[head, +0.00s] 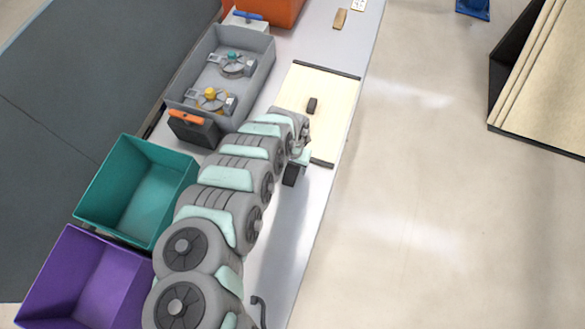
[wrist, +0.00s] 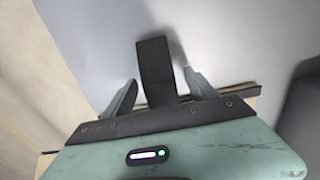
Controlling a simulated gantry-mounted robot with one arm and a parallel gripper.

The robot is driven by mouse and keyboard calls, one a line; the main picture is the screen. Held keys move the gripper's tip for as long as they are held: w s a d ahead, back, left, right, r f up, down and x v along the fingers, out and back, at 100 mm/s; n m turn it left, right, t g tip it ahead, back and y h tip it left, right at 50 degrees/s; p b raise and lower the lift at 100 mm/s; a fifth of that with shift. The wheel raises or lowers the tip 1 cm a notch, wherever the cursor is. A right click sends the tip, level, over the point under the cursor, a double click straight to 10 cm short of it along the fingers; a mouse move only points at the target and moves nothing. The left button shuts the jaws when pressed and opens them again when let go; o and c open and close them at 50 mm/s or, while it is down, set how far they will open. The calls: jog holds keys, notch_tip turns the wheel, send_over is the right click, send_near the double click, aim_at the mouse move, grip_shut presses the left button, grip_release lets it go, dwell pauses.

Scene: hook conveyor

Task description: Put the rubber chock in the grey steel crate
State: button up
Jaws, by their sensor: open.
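A black block, which looks like the rubber chock (wrist: 154,65), stands between my gripper's fingers in the wrist view. In the head view it shows as a dark block (head: 290,174) just below my gripper (head: 299,158), beside the near end of the cream board. My gripper is open in the wrist view (wrist: 160,82), with one finger on each side of the block and gaps visible. I cannot tell whether the block rests on the table. The grey steel crate (head: 263,68) is at the upper left, holding two fan-like parts with teal and yellow knobs.
A small dark piece (head: 312,105) lies on the cream board (head: 335,95). A dark box with an orange handle (head: 195,131) stands before the crate. Teal (head: 150,197) and purple (head: 85,280) bins are at left.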

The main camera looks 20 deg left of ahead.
jog(key=shift+c, duration=0.3)
grip_shut()
dwell(0.4)
